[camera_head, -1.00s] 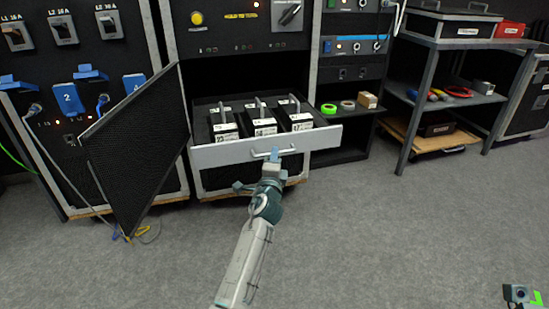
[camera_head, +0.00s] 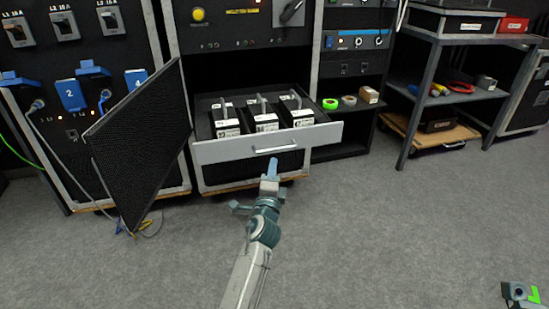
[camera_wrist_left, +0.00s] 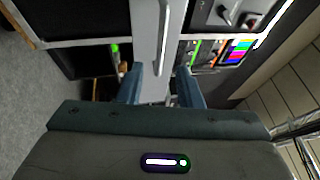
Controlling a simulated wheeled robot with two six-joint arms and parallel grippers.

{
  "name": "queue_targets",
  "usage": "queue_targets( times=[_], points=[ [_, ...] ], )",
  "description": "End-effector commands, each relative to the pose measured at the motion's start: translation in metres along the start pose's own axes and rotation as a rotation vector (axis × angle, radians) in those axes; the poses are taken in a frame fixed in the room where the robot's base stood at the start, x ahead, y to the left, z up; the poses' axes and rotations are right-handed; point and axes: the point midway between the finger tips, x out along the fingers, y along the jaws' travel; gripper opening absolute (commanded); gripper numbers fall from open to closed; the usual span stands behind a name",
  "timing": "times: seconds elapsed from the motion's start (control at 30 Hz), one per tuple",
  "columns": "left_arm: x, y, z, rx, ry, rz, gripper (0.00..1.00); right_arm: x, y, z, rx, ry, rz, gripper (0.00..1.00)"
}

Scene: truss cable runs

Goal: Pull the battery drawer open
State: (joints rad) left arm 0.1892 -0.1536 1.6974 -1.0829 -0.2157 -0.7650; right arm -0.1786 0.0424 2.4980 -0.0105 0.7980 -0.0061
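The battery drawer (camera_head: 220,152) stands pulled out of the middle cabinet, with its light grey front facing me. Several black battery packs with white labels and handles (camera_head: 265,122) stand inside. The drawer's bar handle (camera_head: 274,147) is on the front. My left gripper (camera_head: 272,166) is just below and in front of the handle, with a small gap in the head view. In the left wrist view its two blue fingers (camera_wrist_left: 158,87) are apart with nothing gripped; the drawer front and handle (camera_wrist_left: 165,40) show beyond them. My right gripper is not recognisable in view.
A black mesh door panel (camera_head: 140,145) hangs open left of the drawer. Loose cables (camera_head: 145,225) lie on the floor beneath it. A steel shelf table (camera_head: 425,85) and a low wooden dolly (camera_head: 455,135) stand at the right. The grey floor ahead is clear.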

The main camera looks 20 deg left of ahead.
Motion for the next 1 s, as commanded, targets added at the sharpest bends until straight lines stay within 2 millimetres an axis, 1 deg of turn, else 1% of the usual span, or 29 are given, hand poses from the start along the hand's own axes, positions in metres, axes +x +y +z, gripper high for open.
queue_targets(
  times=[0.03,0.1,0.23,0.37,0.77,0.87,0.93,0.97,1.0],
  points=[
    [-0.009,0.0,0.0,0.0,0.0,0.002,0.32,0.002,0.0,0.0,0.001,-0.001,0.0,0.0],
    [-0.018,0.0,0.0,0.0,0.0,0.001,0.32,0.001,0.0,0.001,0.001,-0.002,0.0,0.0],
    [-0.029,0.0,0.0,0.0,0.0,0.0,0.32,0.002,0.0,0.001,0.002,-0.003,0.001,0.0],
    [-0.033,0.0,0.0,0.0,0.0,0.0,0.32,0.002,0.0,0.002,0.002,-0.004,0.001,0.0],
    [-0.033,-0.001,0.0,-0.002,0.001,-0.002,0.32,0.002,0.0,0.001,0.003,-0.003,-0.003,0.0],
    [-0.037,-0.012,0.002,-0.056,0.024,-0.037,0.32,0.003,0.0,0.0,0.003,-0.003,-0.003,0.0],
    [-0.046,-0.033,0.005,-0.157,0.071,-0.099,0.32,0.002,0.0,0.001,0.003,-0.003,-0.002,0.0],
    [-0.052,-0.046,0.007,-0.219,0.101,-0.139,0.32,0.003,0.0,0.001,0.002,-0.002,-0.002,0.0],
    [-0.062,-0.068,0.01,-0.314,0.151,-0.2,0.32,0.002,0.0,0.001,0.002,-0.002,-0.002,0.0]
  ],
)
